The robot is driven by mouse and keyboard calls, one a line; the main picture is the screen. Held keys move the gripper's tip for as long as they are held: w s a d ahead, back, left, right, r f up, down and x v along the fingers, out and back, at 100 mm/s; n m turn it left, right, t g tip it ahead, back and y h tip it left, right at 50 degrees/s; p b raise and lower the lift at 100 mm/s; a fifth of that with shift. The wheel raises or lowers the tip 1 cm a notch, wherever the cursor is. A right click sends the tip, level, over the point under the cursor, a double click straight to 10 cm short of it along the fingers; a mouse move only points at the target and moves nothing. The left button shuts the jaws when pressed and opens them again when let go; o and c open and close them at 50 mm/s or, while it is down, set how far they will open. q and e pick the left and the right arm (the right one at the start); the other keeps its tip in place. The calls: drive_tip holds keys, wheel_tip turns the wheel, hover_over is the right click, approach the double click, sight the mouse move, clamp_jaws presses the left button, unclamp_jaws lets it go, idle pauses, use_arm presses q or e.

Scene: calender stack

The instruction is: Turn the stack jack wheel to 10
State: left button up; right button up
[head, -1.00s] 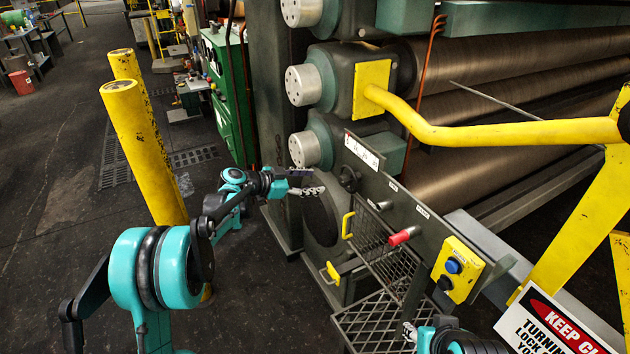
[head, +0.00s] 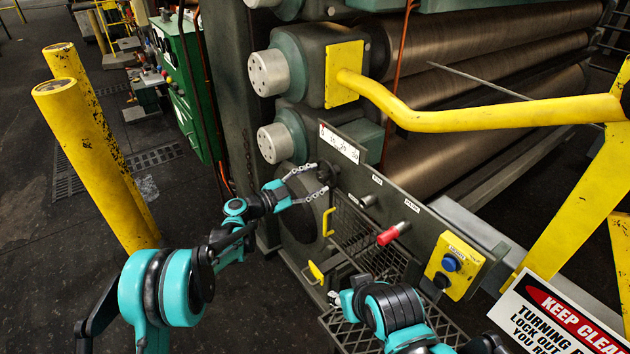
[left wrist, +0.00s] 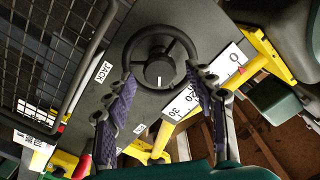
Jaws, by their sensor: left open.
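The stack jack wheel (left wrist: 159,71) is a black handwheel with a round hub, seen in the left wrist view on a grey panel labelled JACK (left wrist: 103,72). A white mark on the hub points to the bottom of that picture. A white number scale (left wrist: 191,100) beside it shows 0, 20 and 30; it is also in the head view (head: 339,143). My left gripper (head: 320,178) is open in front of the wheel, hiding much of it in the head view. In the left wrist view its fingers (left wrist: 166,84) are spread either side of the wheel's lower rim. My right arm (head: 388,308) is low; its fingers are unclear.
A red handle (head: 393,233) and a yellow button box (head: 454,266) are farther right on the panel. A wire-mesh guard (head: 352,232) with a yellow handle is below the wheel. A yellow rail (head: 480,118) crosses at the right. Yellow posts (head: 100,160) stand at left.

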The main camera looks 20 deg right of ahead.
use_arm(q)
drive_tip(key=shift+w+d, duration=0.2)
drive_tip(key=shift+d, duration=0.45)
drive_tip(key=c, duration=1.2)
drive_tip(key=shift+o, duration=0.2)
drive_tip(key=shift+n, duration=0.3)
